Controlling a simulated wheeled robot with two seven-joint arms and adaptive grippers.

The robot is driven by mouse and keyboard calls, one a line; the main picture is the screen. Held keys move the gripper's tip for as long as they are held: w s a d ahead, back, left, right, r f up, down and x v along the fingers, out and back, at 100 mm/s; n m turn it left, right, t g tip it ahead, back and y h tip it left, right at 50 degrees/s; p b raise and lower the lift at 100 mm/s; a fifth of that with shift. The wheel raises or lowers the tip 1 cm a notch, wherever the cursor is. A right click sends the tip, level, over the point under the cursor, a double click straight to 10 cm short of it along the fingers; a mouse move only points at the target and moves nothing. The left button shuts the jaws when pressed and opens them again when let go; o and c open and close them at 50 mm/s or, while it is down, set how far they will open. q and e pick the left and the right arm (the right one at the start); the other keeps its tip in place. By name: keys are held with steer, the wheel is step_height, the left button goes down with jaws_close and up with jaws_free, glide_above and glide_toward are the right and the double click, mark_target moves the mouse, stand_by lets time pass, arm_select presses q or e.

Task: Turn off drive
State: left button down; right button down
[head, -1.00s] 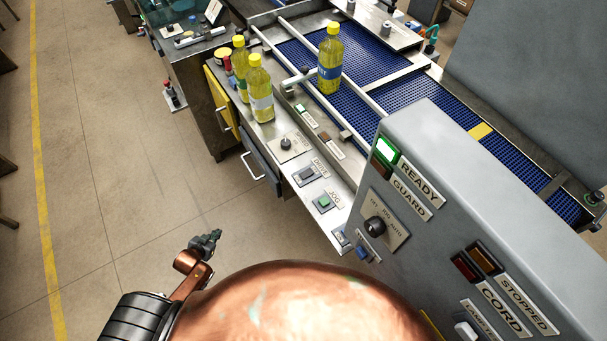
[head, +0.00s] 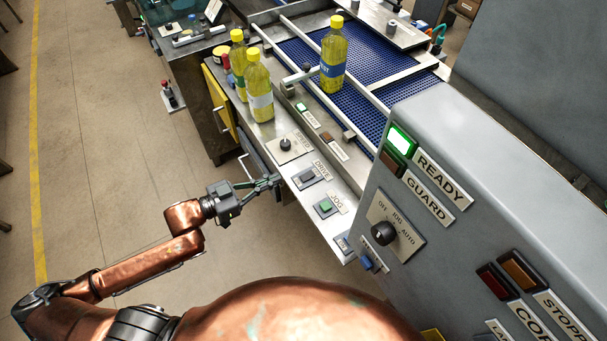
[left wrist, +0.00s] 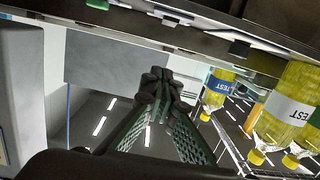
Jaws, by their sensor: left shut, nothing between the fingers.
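The drive switch (head: 308,175), a dark rocker on a grey plate, is beside the DRIVE label (head: 322,170) on the metal side ledge of the conveyor, in the head view. Its position is too small to read. My left gripper (head: 277,181) is shut and empty, just left of the ledge edge near the drive switch. Whether it is level with or below the ledge I cannot tell. In the left wrist view its closed fingers (left wrist: 160,78) point up the picture, apart from the ledge's underside. My right gripper is not in view.
The JOG button (head: 325,207) and a speed knob (head: 286,144) flank the switch. Several yellow bottles (head: 259,88) stand by the ledge and belt. A grey cabinet (head: 480,140) with a mode selector (head: 384,232) and lit green READY lamp (head: 400,139) rises right.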

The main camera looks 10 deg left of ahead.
arm_select(q)
steer(key=b, duration=0.1)
glide_above(303, 178)
steer(key=shift+s+f, duration=0.1)
steer(key=shift+f, duration=0.55)
step_height(303, 178, down, 3)
steer(key=shift+r+b, duration=0.1)
steer(key=shift+b, duration=0.35)
steer(key=shift+f, duration=0.6)
